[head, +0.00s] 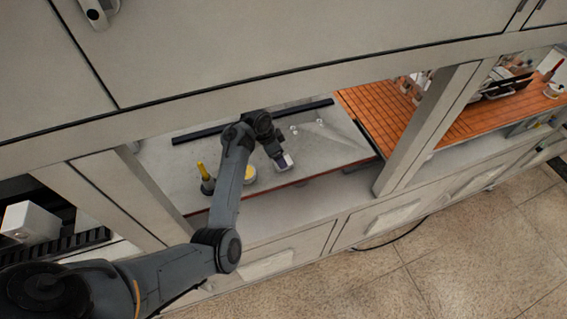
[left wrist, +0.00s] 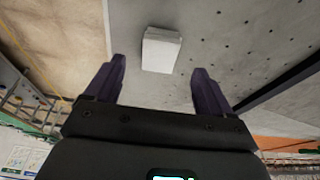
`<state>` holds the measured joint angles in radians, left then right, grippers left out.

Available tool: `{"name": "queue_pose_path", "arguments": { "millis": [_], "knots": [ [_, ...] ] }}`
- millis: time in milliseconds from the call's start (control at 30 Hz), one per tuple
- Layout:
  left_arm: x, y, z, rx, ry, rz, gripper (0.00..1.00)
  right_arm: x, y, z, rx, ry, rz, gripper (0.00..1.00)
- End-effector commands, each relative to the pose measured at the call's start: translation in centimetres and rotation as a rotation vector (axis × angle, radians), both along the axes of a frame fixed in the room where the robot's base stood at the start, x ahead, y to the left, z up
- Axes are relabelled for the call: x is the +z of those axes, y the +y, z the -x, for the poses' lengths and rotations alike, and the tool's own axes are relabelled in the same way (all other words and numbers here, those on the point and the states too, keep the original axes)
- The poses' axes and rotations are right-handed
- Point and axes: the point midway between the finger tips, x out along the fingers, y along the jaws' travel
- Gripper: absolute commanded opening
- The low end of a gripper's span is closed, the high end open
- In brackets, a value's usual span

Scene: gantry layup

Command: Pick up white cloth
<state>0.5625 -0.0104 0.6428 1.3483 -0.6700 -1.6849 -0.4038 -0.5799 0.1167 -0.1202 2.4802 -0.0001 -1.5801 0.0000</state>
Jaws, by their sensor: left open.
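The white cloth (left wrist: 161,50) looks like a small folded block lying on the grey perforated worktop in the left wrist view. In the head view it shows as a pale patch (head: 287,162) at the tip of my left gripper (head: 279,158), partly hidden. My left gripper also shows in the left wrist view (left wrist: 158,72), with its dark fingers spread apart and nothing held. The cloth is beyond the fingertips, roughly centred between them. My right gripper is in neither view.
A yellow-handled tool in a grey holder (head: 206,180) and a round yellow-and-white item (head: 249,174) stand left of the gripper. A dark bar (head: 200,133) runs along the worktop's back. Cabinet posts (head: 425,130) frame the opening. An orange slatted surface (head: 385,110) is at right.

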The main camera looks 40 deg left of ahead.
Motion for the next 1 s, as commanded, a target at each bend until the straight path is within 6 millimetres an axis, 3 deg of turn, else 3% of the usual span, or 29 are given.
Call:
{"name": "queue_pose_path", "arguments": {
  "millis": [500,767,867,1000],
  "knots": [
    [-4.6,-0.8,-1.6,0.001,0.003,-0.001,0.83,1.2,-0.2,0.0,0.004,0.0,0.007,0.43],
    [-4.9,-0.9,-1.7,0.001,0.0,-0.001,0.83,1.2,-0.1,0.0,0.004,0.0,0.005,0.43],
    [-4.9,-0.9,-1.7,0.001,0.0,-0.001,0.72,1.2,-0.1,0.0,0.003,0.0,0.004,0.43],
    [-4.9,-0.9,-1.7,0.001,0.0,-0.001,0.51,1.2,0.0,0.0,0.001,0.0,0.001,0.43]
  ]
}}
